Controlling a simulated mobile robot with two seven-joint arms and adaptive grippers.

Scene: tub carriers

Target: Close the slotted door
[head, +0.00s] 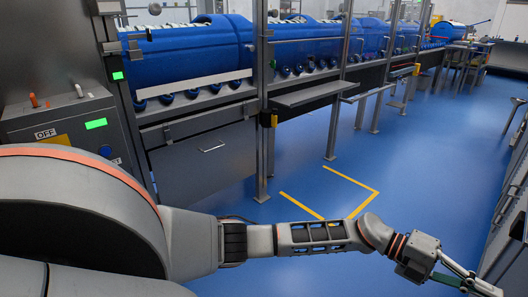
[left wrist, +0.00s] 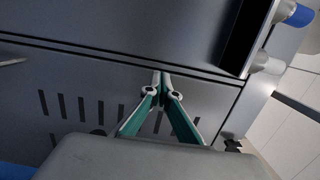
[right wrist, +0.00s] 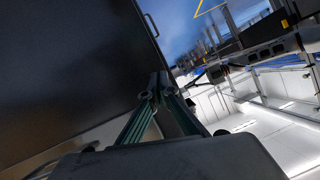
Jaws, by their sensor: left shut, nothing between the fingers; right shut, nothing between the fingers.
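The slotted door (left wrist: 195,102) is a dark grey panel with several dark slots, in the left wrist view. A dark seam runs along its upper edge; whether it is fully flush with its frame cannot be told. My left gripper (left wrist: 162,76) is shut and empty, its fingertips in front of the slotted panel near the seam; contact is unclear. In the head view the left gripper (head: 478,287) is at the lower right, and the slotted door cannot be made out there. My right gripper (right wrist: 160,80) is shut and empty, beside a large dark panel (right wrist: 65,65).
A control box (head: 65,130) with an OFF label is at the left in the head view. A line of blue tubs (head: 190,55) runs along the back behind grey posts. A grey structure (head: 512,200) stands at the right edge. The blue floor (head: 430,130) between is open.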

